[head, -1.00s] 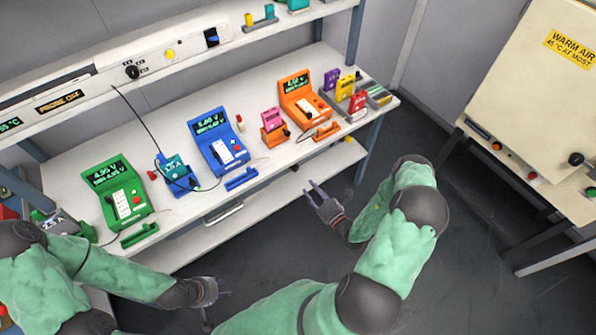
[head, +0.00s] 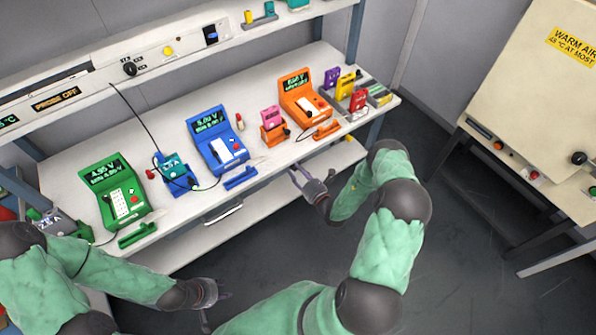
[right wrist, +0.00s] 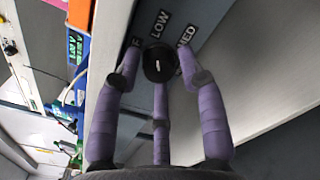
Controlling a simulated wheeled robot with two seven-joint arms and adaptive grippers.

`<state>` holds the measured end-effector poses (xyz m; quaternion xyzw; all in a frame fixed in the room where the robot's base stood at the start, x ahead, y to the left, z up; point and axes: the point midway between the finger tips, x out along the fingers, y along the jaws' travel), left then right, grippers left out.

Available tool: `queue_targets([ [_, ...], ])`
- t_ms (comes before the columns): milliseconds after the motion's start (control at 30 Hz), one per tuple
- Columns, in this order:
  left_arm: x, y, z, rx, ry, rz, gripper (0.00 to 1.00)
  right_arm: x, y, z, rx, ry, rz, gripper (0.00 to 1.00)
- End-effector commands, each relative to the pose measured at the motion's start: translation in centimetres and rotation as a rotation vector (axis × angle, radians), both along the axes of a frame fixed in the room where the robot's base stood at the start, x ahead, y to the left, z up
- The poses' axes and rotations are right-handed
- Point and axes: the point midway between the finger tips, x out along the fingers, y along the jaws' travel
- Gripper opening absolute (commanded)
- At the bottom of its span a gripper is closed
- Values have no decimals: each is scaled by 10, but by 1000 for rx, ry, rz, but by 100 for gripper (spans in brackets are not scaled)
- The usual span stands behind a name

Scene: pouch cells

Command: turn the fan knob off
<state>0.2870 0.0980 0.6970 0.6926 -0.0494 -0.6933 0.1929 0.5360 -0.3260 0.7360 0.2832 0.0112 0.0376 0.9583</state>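The fan knob (right wrist: 158,64) is a round black dial in the right wrist view, on a grey panel with the labels LOW (right wrist: 160,25) and MED (right wrist: 186,35) and one partly hidden label. Its short white mark stands roughly upright in the picture, towards LOW. My right gripper (right wrist: 159,66) has its purple fingers spread on both sides of the knob, with a third finger below; contact is unclear. In the head view the right gripper (head: 306,178) is at the bench's front edge, and this knob is hidden. My left gripper (head: 216,290) is low, away from the bench.
The white bench (head: 75,195) carries green (head: 112,192), blue (head: 217,141) and orange (head: 304,97) meters. Another black knob (head: 130,69) is on the upper rail. A cream warm-air cabinet (head: 535,85) stands at right. Floor between is open.

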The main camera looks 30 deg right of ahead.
Motion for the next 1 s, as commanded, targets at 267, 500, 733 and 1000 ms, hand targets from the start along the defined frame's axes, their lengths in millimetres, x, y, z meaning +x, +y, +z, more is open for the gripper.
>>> queue_targets([
  [267, 0, 0, 0, 0, 0, 0, 40, -1, 0, -1, 0, 1, 0, 0],
  [500, 0, 0, 0, 0, 0, 0, 40, -1, 1, -1, -2, 3, 1, 0],
  [733, 0, 0, 0, 0, 0, 0, 40, -1, 1, -2, -9, 4, 0, 0],
  [1000, 0, 0, 0, 0, 0, 0, 40, -2, 2, -2, -32, 4, 2, 0],
])
